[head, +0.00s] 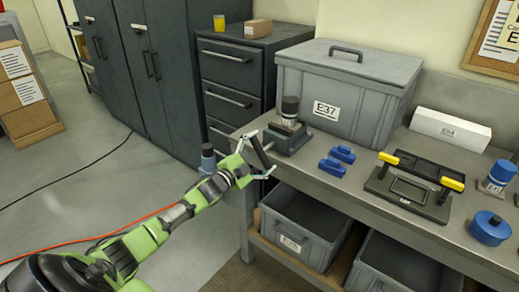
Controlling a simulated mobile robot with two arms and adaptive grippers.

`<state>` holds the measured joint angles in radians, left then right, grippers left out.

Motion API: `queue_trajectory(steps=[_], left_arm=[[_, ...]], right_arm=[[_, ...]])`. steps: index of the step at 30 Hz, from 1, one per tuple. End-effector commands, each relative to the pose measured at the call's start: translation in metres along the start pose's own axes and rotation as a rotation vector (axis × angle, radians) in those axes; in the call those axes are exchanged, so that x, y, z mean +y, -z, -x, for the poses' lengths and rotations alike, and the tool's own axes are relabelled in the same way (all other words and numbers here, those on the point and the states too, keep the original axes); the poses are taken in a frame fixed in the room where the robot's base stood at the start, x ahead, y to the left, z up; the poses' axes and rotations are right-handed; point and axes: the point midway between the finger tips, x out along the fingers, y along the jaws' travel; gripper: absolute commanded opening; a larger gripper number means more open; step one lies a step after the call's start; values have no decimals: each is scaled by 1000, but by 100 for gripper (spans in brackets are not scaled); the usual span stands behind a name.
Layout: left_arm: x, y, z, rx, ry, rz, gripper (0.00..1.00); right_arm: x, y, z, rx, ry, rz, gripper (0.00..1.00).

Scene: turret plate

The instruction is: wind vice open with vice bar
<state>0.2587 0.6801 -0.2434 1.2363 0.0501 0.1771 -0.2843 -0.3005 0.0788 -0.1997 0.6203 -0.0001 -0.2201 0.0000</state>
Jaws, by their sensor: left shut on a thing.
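The grey vice (287,138) stands at the left end of the workbench, with a dark round-topped piece (290,108) upright at its jaws. The dark vice bar (260,151) stands tilted at the vice's left side, just past the bench edge. My left gripper (259,162) is at the bar with its fingers around it, shut on it. The fingers partly hide the bar and the place where it meets the vice. My right gripper is not in view.
A big grey lidded box (345,88) marked E37 stands behind the vice. Grey bins (300,215) sit on the shelf below. The floor at left is mostly free, with cables.

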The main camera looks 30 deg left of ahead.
Motion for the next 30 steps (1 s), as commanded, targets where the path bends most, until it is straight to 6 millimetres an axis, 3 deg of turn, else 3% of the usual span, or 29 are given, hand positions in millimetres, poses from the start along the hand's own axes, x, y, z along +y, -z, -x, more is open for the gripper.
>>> queue_trajectory(steps=[1, 18, 30], left_arm=[[-9, 7, -3, 12, 13, 46, 65], [-6, 6, -2, 12, 11, 570, 64], [-5, 5, -2, 12, 10, 801, 64]], right_arm=[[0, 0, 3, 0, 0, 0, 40], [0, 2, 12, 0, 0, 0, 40], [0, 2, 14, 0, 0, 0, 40]])
